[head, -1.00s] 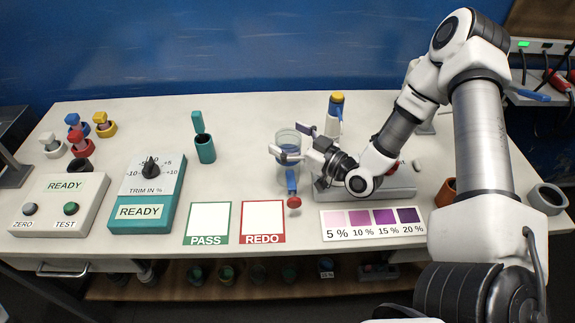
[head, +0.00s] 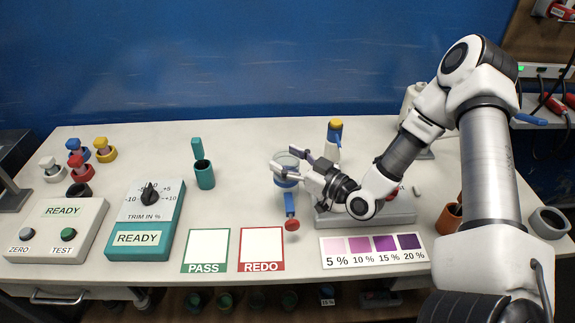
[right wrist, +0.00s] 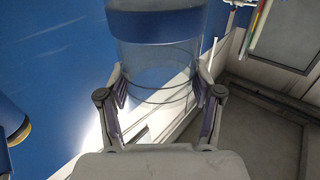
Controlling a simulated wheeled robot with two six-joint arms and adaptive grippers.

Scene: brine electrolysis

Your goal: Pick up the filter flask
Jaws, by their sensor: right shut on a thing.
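In the right wrist view, the clear glass wall of the flask (right wrist: 160,57) stands between the two fingers (right wrist: 160,100), with a blue band at the top of the picture. The gripper hides part of the flask in the head view. Whether its base touches the table is hard to tell. My left gripper is not in view.
A grey tray (head: 365,217) and a yellow-capped bottle (head: 334,140) are close by on the right. A teal container (head: 204,174) stands left, with clear table between.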

